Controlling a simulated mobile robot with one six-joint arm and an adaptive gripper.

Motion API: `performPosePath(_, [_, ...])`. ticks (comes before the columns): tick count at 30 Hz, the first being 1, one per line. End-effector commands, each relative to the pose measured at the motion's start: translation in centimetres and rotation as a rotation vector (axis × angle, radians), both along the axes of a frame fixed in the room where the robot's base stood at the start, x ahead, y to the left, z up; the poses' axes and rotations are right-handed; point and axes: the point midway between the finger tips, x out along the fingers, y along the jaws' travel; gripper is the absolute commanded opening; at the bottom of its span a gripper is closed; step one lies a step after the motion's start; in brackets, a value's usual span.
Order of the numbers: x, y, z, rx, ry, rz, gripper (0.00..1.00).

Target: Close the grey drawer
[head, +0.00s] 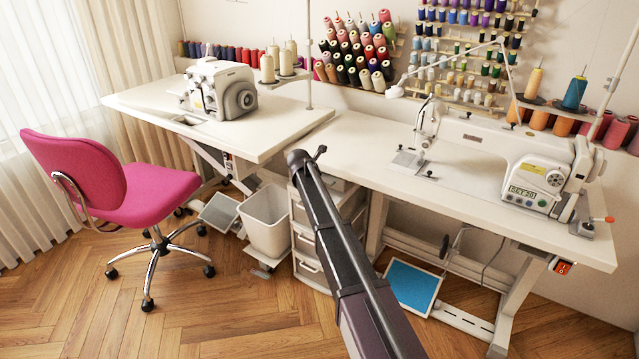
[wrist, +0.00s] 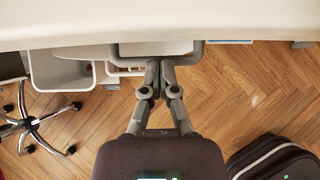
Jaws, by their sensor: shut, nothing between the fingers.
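The grey drawer (wrist: 198,52) shows in the wrist view as a pale tray-like shape with a darker grey edge, just below the white tabletop edge. It appears to stick out a little; how far, I cannot tell. My gripper (wrist: 159,66) is shut and empty, its fingertips at the middle of that grey edge, touching or very close. In the head view, the white drawer unit (head: 306,240) stands under the table, with several drawer fronts.
A white bin (head: 266,222) stands left of the drawer unit, and shows in the wrist view (wrist: 72,72). A pink chair (head: 150,190) is farther left. The sewing table (head: 330,145) overhangs the drawers. A blue-topped pedal (head: 412,284) lies right. Wooden floor in front is clear.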

Motion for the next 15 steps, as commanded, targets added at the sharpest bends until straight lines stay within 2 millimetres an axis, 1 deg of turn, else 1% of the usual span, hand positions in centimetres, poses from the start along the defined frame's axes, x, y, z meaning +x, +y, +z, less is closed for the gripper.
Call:
performPosePath(8, [-0.04,0.41,0.00,0.002,0.000,0.003,0.00])
performPosePath(15, [-0.87,1.05,0.39,0.001,-0.001,0.003,0.00])
